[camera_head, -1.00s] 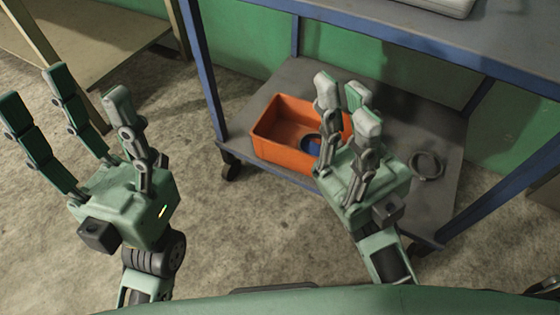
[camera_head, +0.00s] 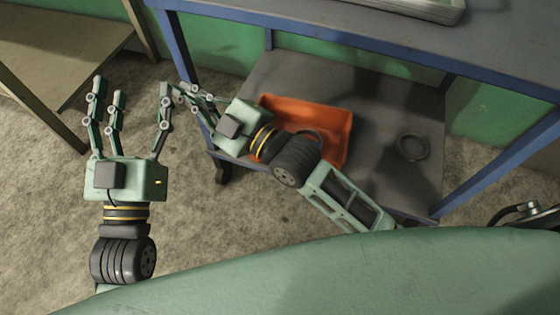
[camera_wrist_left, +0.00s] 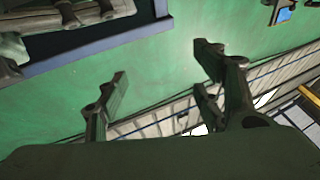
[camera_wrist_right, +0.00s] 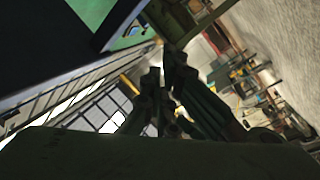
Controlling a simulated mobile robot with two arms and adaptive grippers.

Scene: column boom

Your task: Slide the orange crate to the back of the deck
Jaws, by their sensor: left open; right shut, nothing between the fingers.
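The orange crate (camera_head: 335,119) sits on the grey lower deck (camera_head: 375,190) of a blue-framed cart. My right gripper (camera_head: 187,94) is shut and empty, beside the cart's left blue post, pointing left; its palm and wrist pass in front of the crate and hide its left and middle parts. I cannot tell whether it touches the crate or the post. My left gripper (camera_head: 128,95) is open and empty, upright over the floor to the left of the cart. Its fingers show in the left wrist view (camera_wrist_left: 165,85), and the right fingers in the right wrist view (camera_wrist_right: 165,95).
A dark ring (camera_head: 411,146) lies on the deck right of the crate. The blue upper shelf (camera_head: 360,30) overhangs the deck, with a grey tray (camera_head: 425,8) on it. A blue post (camera_head: 185,70) stands at the left corner. The concrete floor (camera_head: 45,200) at left is clear.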

